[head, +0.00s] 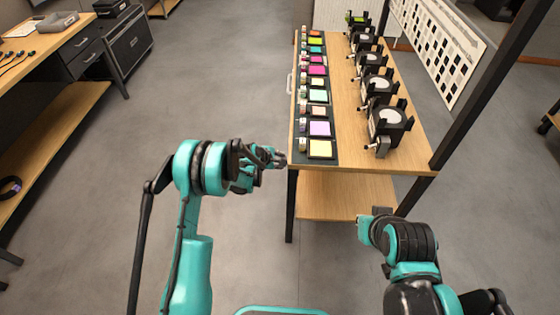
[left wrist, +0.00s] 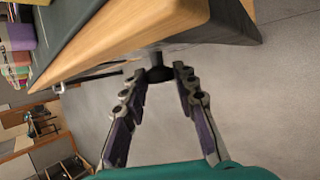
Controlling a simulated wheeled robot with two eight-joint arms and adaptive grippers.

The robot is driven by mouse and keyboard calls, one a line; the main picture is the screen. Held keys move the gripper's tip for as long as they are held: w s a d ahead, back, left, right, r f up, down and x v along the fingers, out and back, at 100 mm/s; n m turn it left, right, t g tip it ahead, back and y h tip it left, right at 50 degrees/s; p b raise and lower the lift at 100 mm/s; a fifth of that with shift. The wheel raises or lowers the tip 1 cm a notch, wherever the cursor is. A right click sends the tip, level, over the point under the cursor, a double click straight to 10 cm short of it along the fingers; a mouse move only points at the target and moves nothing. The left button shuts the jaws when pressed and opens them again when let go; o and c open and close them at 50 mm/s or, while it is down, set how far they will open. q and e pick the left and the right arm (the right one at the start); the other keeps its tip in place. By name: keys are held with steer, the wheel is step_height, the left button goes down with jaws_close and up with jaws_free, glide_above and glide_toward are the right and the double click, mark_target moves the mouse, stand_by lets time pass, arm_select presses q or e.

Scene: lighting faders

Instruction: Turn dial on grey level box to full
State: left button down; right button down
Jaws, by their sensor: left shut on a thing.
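My left gripper (head: 278,158) is at the near left corner of the wooden table. In the left wrist view its two fingers (left wrist: 160,78) reach toward the table's underside, shut on a small dark thing (left wrist: 159,73) between their tips. I cannot tell what this thing is. My right gripper (head: 374,218) is low, in front of the table's right side, away from the objects on top; its fingers cannot be made out. A small grey box (head: 383,147) is at the nearest black stand on the table. I cannot tell whether it is the grey level box, and no dial is clear.
The wooden table (head: 350,130) carries a dark strip of coloured squares (head: 320,129) with small pots beside it. Several black stands with pale discs (head: 389,116) line its right side. A dark post (head: 470,115) rises at the right.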

arm_select(q)
steer(key=c, duration=1.2)
jaws_free()
steer(key=v, duration=1.2)
steer(key=shift+w, duration=0.1)
